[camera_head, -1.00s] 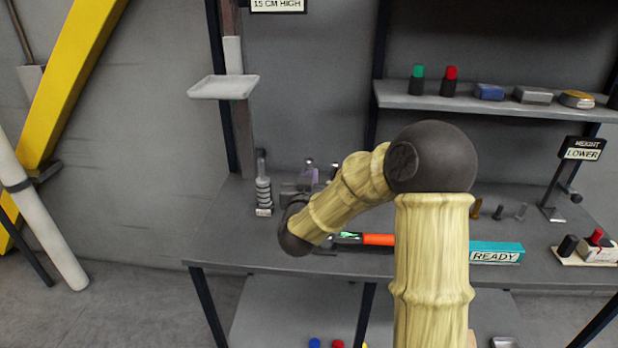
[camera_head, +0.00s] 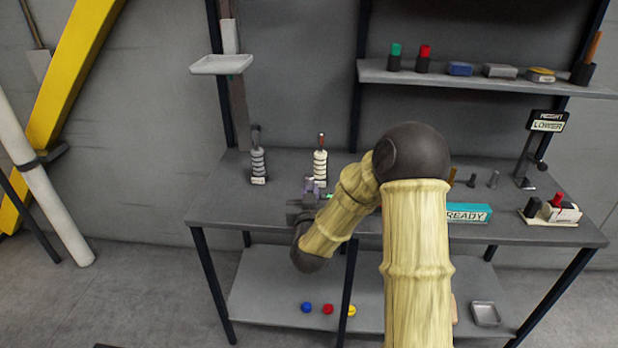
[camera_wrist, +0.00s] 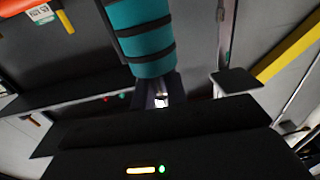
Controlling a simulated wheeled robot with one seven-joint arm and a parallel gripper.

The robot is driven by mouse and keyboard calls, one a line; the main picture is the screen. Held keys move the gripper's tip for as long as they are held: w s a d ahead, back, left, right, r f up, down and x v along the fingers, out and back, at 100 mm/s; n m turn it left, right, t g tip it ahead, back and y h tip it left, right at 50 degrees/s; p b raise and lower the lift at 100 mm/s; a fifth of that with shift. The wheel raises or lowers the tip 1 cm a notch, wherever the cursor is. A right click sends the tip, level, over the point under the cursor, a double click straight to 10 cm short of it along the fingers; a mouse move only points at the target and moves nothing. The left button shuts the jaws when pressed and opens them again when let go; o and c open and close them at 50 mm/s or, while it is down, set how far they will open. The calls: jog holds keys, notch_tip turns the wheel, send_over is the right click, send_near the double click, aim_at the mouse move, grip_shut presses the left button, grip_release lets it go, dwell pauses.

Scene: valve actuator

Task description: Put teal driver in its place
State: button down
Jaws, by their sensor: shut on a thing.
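The teal driver shows in the wrist view as a thick teal handle (camera_wrist: 148,38) with black bands, close to the camera. My gripper (camera_wrist: 160,95) is shut on it, with the dark jaws at the handle's lower end. In the head view my gripper (camera_head: 308,202) is low over the left part of the workbench, partly behind my arm, and the teal handle cannot be made out there. A grey banded upright piece (camera_head: 258,165) and a white banded one with a red tip (camera_head: 320,165) stand behind my gripper. The driver's place cannot be identified.
The workbench (camera_head: 215,205) has free room at its left end. A teal READY block (camera_head: 468,213) lies right of my arm. A WEIGHT LOWER sign (camera_head: 547,121) stands at the right. An upper shelf (camera_head: 480,80) holds small items. A small tray (camera_head: 221,64) juts out above the bench.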

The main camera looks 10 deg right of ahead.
jog(key=s+f+n+y, duration=0.2)
jog(key=s+f+y, duration=0.2)
jog(key=f, duration=1)
jog(key=shift+s+a, duration=0.2)
jog(key=shift+s, duration=0.15)
jog(key=shift+a, duration=0.15)
